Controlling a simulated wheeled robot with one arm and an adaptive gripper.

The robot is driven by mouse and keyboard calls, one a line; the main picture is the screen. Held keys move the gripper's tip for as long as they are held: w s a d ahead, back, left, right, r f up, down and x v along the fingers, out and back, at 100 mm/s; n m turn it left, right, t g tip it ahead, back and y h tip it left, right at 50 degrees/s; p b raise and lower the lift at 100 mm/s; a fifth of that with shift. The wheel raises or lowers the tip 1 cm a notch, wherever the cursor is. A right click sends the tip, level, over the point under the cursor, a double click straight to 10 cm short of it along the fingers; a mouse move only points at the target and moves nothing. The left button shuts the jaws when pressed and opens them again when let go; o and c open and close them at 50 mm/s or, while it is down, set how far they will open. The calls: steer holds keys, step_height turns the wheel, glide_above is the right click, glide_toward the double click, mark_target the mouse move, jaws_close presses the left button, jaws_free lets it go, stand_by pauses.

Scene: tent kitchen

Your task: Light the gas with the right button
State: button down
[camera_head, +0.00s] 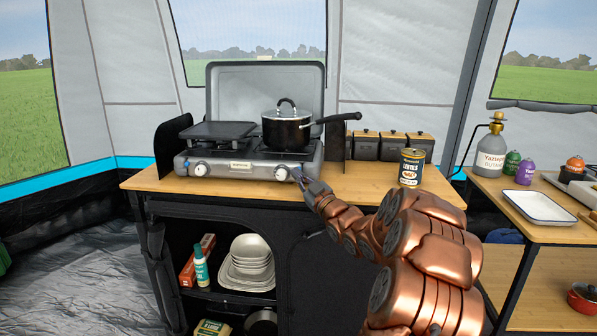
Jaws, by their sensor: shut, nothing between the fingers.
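A grey two-burner camping stove (240,164) with its lid raised stands on the wooden counter. Its left knob (200,169) and right knob (281,173) are white, on the front panel. A black lidded pot (287,131) sits on the right burner, its long handle pointing right. A dark griddle plate (218,130) covers the left burner. My gripper (298,174) is shut and empty, its tip just right of the right knob. I cannot tell whether it touches the knob. No flame is visible; the burner under the pot is mostly hidden.
A lentil can (411,167) stands on the counter right of my gripper. Several dark canisters (393,146) stand behind it. A side table at right holds a gas bottle (490,150) and a white tray (538,206). The counter's front left is clear.

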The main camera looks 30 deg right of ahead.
steer(key=shift+w+d, duration=0.1)
steer(key=shift+w+d, duration=0.1)
steer(key=shift+w, duration=0.1)
steer(key=shift+w+d, duration=0.1)
steer(key=shift+w, duration=0.05)
stand_by(0.6)
